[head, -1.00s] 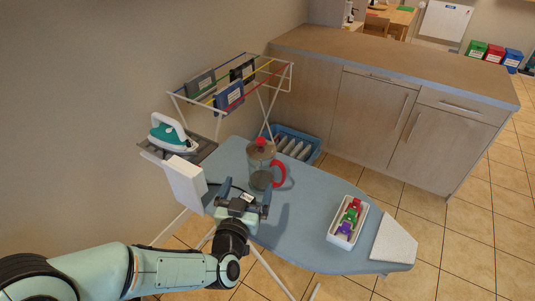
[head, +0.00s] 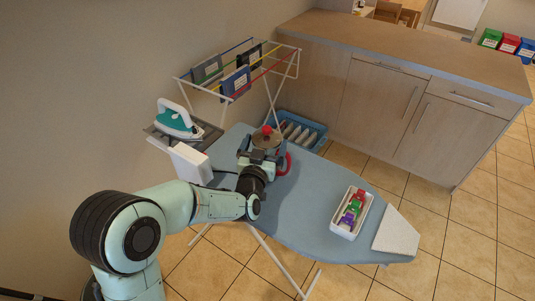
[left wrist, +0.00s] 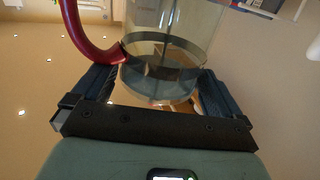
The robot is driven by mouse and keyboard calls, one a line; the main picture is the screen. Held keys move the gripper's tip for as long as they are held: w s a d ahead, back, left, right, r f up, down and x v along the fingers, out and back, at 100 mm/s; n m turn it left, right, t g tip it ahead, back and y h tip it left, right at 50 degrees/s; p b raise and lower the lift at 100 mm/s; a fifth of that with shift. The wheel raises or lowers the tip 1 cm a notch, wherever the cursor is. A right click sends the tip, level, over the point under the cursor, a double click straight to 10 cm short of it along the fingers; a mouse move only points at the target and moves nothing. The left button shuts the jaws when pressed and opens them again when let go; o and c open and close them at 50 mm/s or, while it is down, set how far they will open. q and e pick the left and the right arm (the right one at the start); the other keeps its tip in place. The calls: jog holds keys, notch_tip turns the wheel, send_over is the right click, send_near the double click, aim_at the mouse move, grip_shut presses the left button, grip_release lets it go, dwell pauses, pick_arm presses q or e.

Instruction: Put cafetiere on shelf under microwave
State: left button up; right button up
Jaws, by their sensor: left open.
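The cafetiere (head: 267,141), a clear glass jug with a red-knobbed lid and a red handle, stands upright on the blue ironing board (head: 315,190). It also shows upper centre in the left wrist view (left wrist: 168,50), its red handle to the left. My left gripper (head: 262,161) is at the near side of the jug and hides its lower part. In the left wrist view my gripper (left wrist: 158,85) has one finger on each side of the glass base. The fingers are open; whether either touches the glass is unclear. No microwave or shelf and no right gripper are in view.
A teal iron (head: 178,121) and a white box (head: 190,163) are left of the jug. A drying rack (head: 240,75) and blue crate (head: 300,130) stand behind. A white tray of coloured items (head: 351,212) is on the board's right half. A wooden counter (head: 400,60) stands beyond.

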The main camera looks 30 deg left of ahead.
pick_arm(q)
jog(key=shift+x, duration=1.25)
jog(key=shift+s, duration=0.1)
jog(key=c, duration=1.5)
jog(key=shift+r, duration=0.15)
jog(key=shift+c, duration=0.2)
